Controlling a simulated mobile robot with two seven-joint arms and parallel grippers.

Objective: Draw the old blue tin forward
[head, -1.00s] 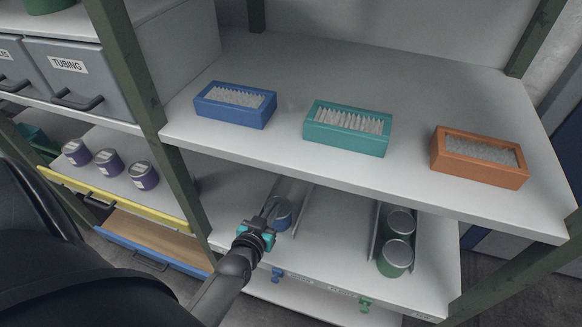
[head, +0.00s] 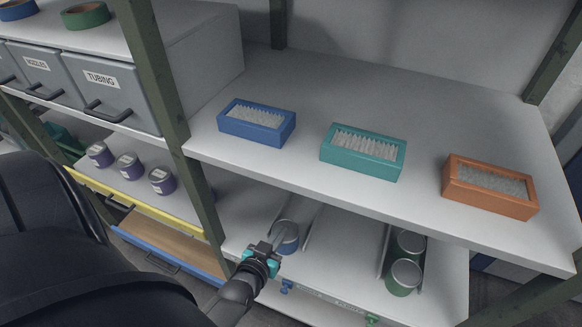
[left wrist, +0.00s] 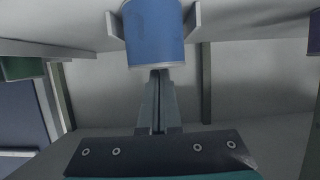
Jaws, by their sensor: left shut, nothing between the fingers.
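The blue tin (head: 290,243) stands in a lane between low guides on the lower shelf, partly hidden by my left gripper. My left gripper (head: 280,232) reaches in from the front, and its fingers overlap the tin in the head view. In the left wrist view the blue tin (left wrist: 155,32) is at the top, between two grey guide walls. The gripper's fingers (left wrist: 158,85) are shut and empty, with tips close to the tin's edge. I cannot tell whether they touch it. My right gripper is not in view.
The upper shelf (head: 420,110) overhangs the lane and bears blue (head: 257,137), teal (head: 361,167) and orange (head: 488,202) boxes. Green tins (head: 404,278) stand in a lane to the right. A green upright (head: 175,110) and purple tins (head: 162,181) are to the left.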

